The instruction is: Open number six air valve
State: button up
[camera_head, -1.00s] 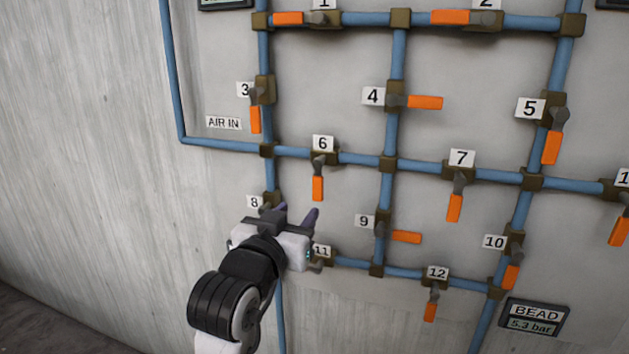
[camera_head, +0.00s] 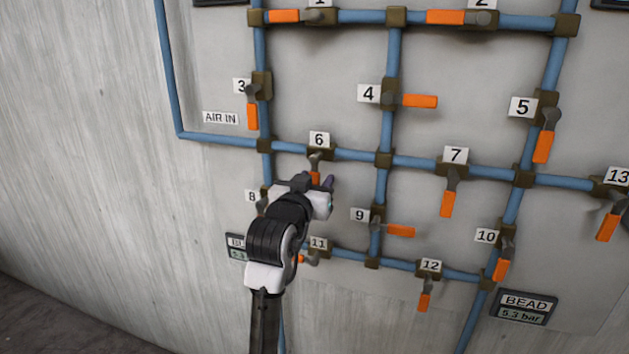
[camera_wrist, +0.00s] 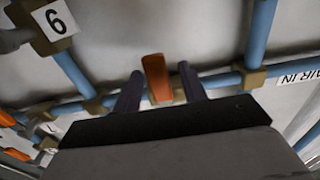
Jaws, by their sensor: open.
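The number six valve (camera_head: 316,156) sits on the horizontal blue pipe below its 6 label (camera_head: 319,139). Its orange handle (camera_head: 315,178) hangs down, crosswise to the pipe, and its lower part is hidden behind my gripper. My gripper (camera_head: 314,184) is at this handle, just below the valve body. In the wrist view my gripper (camera_wrist: 161,72) is open, with one finger on each side of an orange handle (camera_wrist: 157,77); by its place this is the number six handle. Gaps show between handle and fingers.
Valve 9 (camera_head: 378,214) is to the lower right, its handle pointing right. Valve 7 (camera_head: 452,168) is farther right. Valve 8 is partly hidden by my arm, valve 11 (camera_head: 320,258) is below. Bare panel (camera_head: 340,205) lies between valves 6 and 9.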

aim_at(298, 150)
jog(key=shift+c, duration=0.3)
grip_shut()
jog(key=shift+a, duration=0.1)
jog(key=shift+w+a+r+m+b, duration=0.25)
jog(key=shift+a+r+m+b, duration=0.85)
jog(key=shift+m, duration=1.9)
jog(key=shift+w+a+r+m+b, duration=0.2)
jog(key=shift+a+r+m+b, duration=0.2)
jog(key=shift+m+b, duration=1.95)
jog(key=shift+w+a+r+m+b, duration=0.25)
jog(key=shift+a+r+m+b, duration=0.55)
jog(key=shift+m, duration=2.85)
jog(key=shift+d+r, duration=0.1)
jog(key=shift+o, duration=0.3)
grip_release()
